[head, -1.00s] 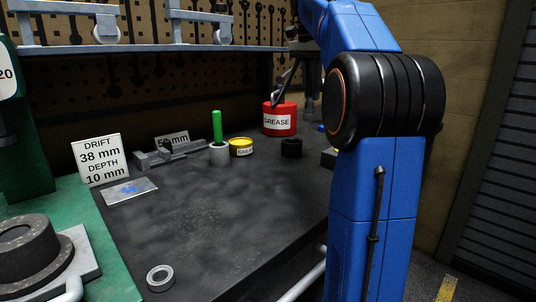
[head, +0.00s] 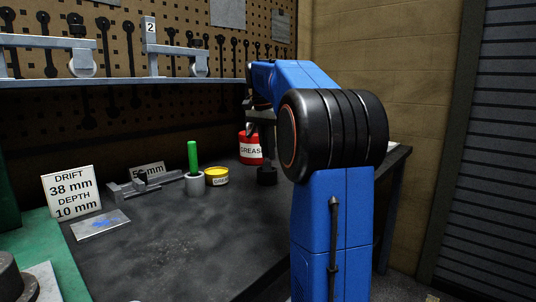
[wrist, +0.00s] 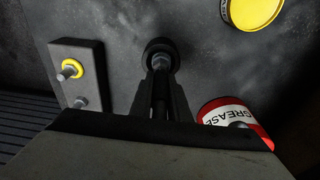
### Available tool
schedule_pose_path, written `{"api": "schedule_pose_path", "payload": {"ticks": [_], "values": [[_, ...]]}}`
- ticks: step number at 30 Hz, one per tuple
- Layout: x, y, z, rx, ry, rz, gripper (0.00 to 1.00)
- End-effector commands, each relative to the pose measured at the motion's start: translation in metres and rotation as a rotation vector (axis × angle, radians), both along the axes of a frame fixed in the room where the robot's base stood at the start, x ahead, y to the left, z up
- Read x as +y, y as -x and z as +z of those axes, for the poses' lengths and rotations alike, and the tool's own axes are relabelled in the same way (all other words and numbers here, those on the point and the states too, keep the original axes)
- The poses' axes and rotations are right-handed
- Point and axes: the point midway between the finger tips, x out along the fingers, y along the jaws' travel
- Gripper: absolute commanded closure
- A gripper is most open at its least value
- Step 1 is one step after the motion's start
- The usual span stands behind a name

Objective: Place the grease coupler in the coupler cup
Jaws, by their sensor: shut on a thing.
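My gripper (wrist: 160,85) points down at the bench with its fingers shut on the grease coupler (wrist: 162,62), a small grey metal piece at the fingertips. The coupler cup (wrist: 150,45), a round black open cup, lies right beyond the fingertips in the wrist view. The coupler's end overlaps the cup's opening there; I cannot tell whether it is inside or above it. In the head view my gripper (head: 261,140) is just over the black cup (head: 267,177), and the coupler is too small to make out.
A red grease can (head: 250,150) stands close beside my gripper. A yellow tin (head: 216,176) and a grey holder with a green rod (head: 193,160) stand further left. A grey block (wrist: 88,70) with a yellow-ringed fitting lies near the cup.

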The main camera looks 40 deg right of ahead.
Motion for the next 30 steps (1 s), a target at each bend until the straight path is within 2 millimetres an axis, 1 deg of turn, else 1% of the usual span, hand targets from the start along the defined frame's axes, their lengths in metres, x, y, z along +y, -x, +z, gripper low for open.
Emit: {"api": "schedule_pose_path", "payload": {"ticks": [1,4,15,16,18,26,30], "values": [[0.0004,0.0008,-0.0053,0.001,-0.001,0.000,1.00],[0.0002,0.0004,-0.0101,0.000,0.000,0.000,1.00],[0.0003,0.0004,-0.0133,0.000,0.000,0.000,1.00],[0.0002,0.0004,-0.0134,0.000,0.000,0.000,0.80],[0.0002,0.0004,-0.0132,0.000,0.000,0.000,0.66],[0.0002,0.0003,-0.0129,0.000,0.000,0.000,0.66],[0.0005,0.0002,-0.0070,-0.001,0.001,0.000,0.66]]}}
